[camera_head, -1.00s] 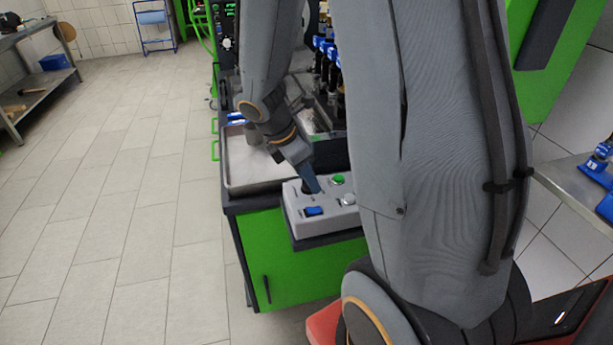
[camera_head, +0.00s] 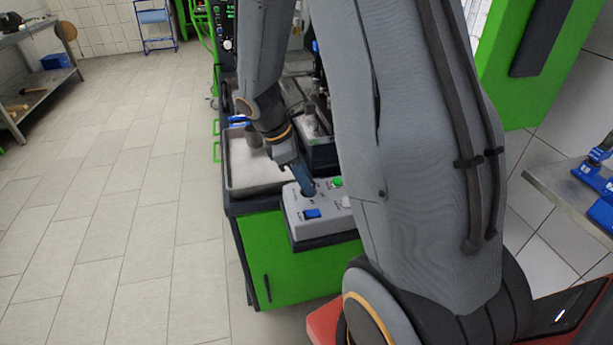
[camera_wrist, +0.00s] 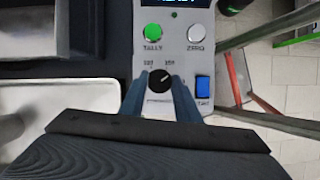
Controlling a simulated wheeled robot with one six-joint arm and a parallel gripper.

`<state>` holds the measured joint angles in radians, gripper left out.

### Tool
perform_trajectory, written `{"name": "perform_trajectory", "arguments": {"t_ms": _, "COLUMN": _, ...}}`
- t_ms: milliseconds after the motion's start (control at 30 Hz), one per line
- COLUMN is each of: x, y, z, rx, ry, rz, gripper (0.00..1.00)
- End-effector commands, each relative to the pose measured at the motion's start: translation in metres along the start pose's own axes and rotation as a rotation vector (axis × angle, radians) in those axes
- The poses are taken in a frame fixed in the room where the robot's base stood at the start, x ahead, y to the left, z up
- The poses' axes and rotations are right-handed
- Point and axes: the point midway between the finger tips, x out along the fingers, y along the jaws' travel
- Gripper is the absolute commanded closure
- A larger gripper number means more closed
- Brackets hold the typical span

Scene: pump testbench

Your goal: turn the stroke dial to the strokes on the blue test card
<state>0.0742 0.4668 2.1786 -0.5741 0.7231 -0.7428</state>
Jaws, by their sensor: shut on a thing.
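The stroke dial (camera_wrist: 159,82) is a black round knob with a light pointer mark on a light grey control box (camera_head: 325,218). In the wrist view the pointer aims up and to the right, toward one of the printed numbers, which are too small to read surely. My gripper (camera_wrist: 160,88) is shut on the dial, with one blue-grey finger at each side. In the head view my gripper (camera_head: 307,190) comes down onto the box from above and hides the dial. I cannot make out the blue test card in either view.
The box also has a green TALLY button (camera_wrist: 152,33), a white ZERO button (camera_wrist: 197,34) and a blue rocker switch (camera_wrist: 203,88), all close to my fingers. A display edge shows above.

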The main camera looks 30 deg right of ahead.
Motion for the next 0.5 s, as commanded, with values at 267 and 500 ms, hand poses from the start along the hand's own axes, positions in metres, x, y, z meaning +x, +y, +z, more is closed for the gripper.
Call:
{"name": "perform_trajectory", "arguments": {"t_ms": 267, "x": -0.0011, "y": 0.0030, "z": 0.0013, "rx": 0.242, "ry": 0.000, "rz": -0.099, "gripper": 0.93}}
{"name": "perform_trajectory", "arguments": {"t_ms": 500, "x": -0.0007, "y": 0.0045, "z": 0.0014, "rx": 0.419, "ry": 0.001, "rz": -0.173, "gripper": 0.93}}
